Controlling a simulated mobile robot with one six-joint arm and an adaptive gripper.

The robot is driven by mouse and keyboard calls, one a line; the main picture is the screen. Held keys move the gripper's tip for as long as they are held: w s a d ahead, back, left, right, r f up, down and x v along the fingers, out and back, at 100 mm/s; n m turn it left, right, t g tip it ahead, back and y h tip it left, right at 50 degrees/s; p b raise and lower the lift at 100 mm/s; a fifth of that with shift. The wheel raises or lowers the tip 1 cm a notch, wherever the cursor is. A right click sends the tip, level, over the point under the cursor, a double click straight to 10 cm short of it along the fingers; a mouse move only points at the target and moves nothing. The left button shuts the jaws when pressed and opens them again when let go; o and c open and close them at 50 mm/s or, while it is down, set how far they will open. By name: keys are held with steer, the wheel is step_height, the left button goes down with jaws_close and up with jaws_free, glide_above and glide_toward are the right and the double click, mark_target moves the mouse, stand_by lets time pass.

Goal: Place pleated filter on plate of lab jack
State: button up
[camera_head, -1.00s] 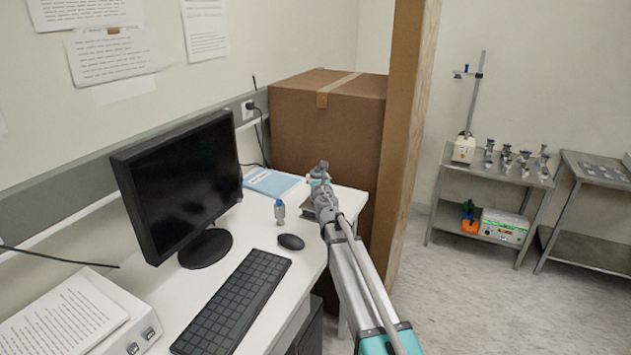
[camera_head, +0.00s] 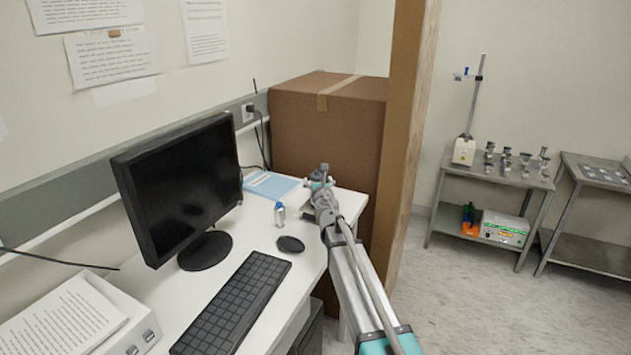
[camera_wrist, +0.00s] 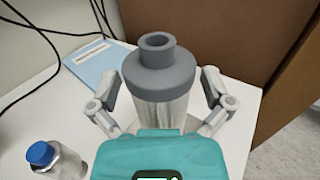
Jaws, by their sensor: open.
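The pleated filter (camera_wrist: 160,85) is a cylinder with a grey stepped cap and a pale ribbed body. It stands upright in the middle of the wrist view. My gripper (camera_wrist: 162,104) is open, with one finger on each side of the filter; a gap shows on both sides. In the head view my gripper (camera_head: 321,186) is over the far right corner of the desk. The lab jack (camera_head: 307,213) shows there only as a small grey edge, mostly hidden by my arm. The filter's base is hidden behind my gripper's body, so its contact with the plate cannot be seen.
A blue-capped bottle (camera_wrist: 55,160) stands left of my gripper, near the mouse (camera_head: 290,244). A blue booklet (camera_head: 271,184) lies behind. A large cardboard box (camera_head: 325,125) stands close beyond the desk corner. The monitor (camera_head: 185,190) and keyboard (camera_head: 232,300) are to the left.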

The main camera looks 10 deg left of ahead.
steer(key=shift+r, duration=0.1)
steer(key=v, duration=1.2)
stand_by(0.6)
steer(key=s+d+f+m+g+h, duration=0.2)
steer(key=s+d+f+m+h, duration=0.1)
steer(key=d+m, duration=0.5)
steer(key=s+d+f+m+g+h, duration=0.3)
steer(key=s+d+m+h, duration=0.1)
steer(key=d+m, duration=0.35)
steer(key=s+d+f+m+g+h, duration=0.2)
steer(key=s+d+f+m+h, duration=0.1)
steer(key=d+m, duration=0.55)
steer(key=s+f+m+g+y, duration=0.2)
steer(key=s+f+m+g, duration=0.3)
steer(key=s, duration=0.5)
steer(key=s+f+m+g+y, duration=0.3)
steer(key=s+f+m+g, duration=0.1)
steer(key=s+m, duration=0.5)
steer(key=shift+s+a+f+m+g+y, duration=0.2)
steer(key=shift+s+f+m+g+y, duration=0.15)
steer(key=shift+s+g, duration=0.35)
